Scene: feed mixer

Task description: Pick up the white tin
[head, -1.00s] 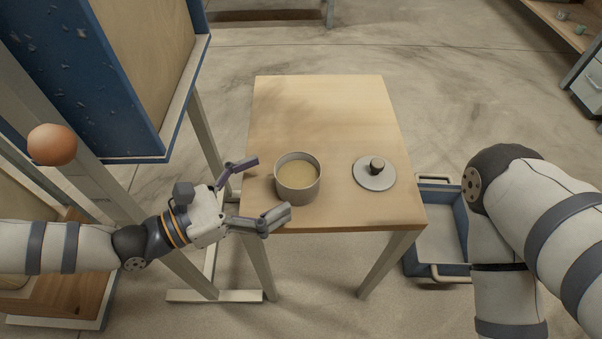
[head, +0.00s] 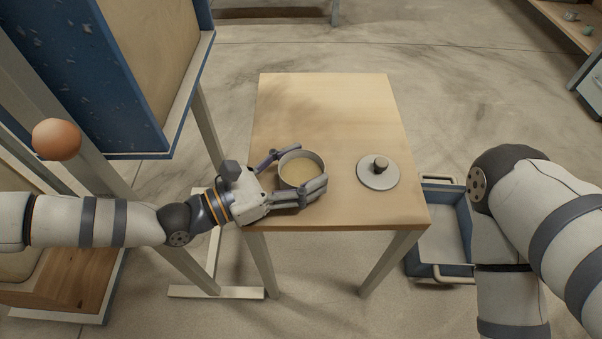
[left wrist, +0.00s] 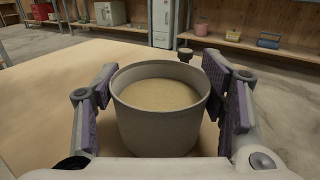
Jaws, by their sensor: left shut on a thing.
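The white tin (head: 302,168) stands upright and lidless on the small wooden table, with a pale tan filling inside. My left gripper (head: 300,170) has its fingers on both sides of the tin and is shut on it. In the left wrist view the tin (left wrist: 160,112) sits between the purple-padded fingers. Its round lid (head: 378,174) with a dark knob lies on the table to the right. My right arm (head: 545,215) shows at the right edge, but its gripper is out of view.
The wooden table (head: 325,100) is clear behind the tin and lid. A blue-sided box (head: 110,70) on a frame stands at the left. A blue and grey tray (head: 440,240) is on the floor right of the table. Shelves stand far back.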

